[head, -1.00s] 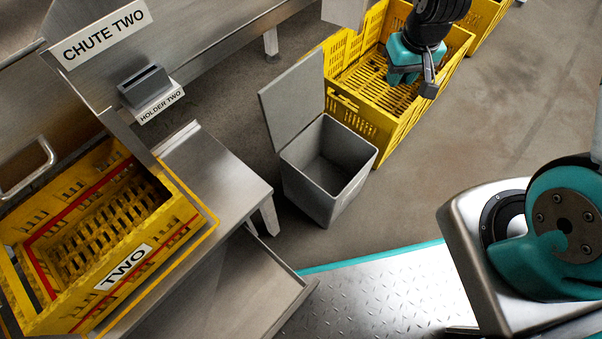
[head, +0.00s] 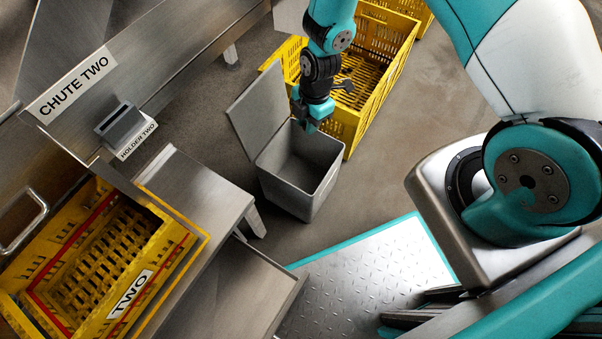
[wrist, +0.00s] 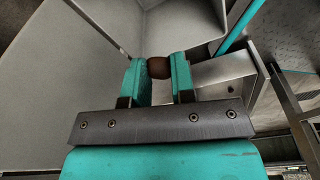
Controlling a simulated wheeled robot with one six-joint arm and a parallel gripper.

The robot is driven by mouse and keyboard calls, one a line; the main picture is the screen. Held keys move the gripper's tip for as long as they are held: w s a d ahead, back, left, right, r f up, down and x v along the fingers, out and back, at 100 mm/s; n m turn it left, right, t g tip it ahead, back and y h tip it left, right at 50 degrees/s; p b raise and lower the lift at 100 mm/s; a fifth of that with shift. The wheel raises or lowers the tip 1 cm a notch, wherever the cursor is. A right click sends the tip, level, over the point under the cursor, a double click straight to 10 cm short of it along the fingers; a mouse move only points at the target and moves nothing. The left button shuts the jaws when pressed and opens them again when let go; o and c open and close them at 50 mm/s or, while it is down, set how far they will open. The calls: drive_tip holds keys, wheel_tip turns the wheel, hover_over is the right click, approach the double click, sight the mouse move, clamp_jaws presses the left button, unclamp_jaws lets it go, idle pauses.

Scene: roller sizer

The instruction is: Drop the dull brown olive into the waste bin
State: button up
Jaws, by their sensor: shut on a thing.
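The brown olive (wrist: 160,68) is pinched between the two teal fingertips of my gripper (wrist: 158,70) in the wrist view. In the head view my gripper (head: 312,122) hangs over the back part of the open grey waste bin (head: 296,196), in front of its raised lid (head: 256,112). The olive is hidden there. The bin's inside looks empty where it shows. In the wrist view grey bin surfaces (wrist: 70,60) lie beyond and to the left of the fingers.
A yellow crate (head: 392,88) stands just behind the bin. A steel chute with a "CHUTE TWO" sign (head: 70,86), a grey holder (head: 121,124) and a yellow crate marked TWO (head: 180,238) stand at left. Floor is clear right of the bin.

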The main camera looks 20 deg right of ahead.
wheel_tip(320, 180, down, 6)
drive_tip(key=b, duration=0.5)
drive_tip(key=o, duration=1)
drive_tip(key=shift+c, duration=0.2)
wheel_tip(320, 180, up, 17)
drive_tip(key=w+d+p, duration=0.1)
drive_tip(key=d+p, duration=0.1)
drive_tip(key=p, duration=0.3)
drive_tip(key=shift+d+p, duration=0.2)
drive_tip(key=shift+p, duration=0.2)
drive_tip(key=shift+r, duration=0.15)
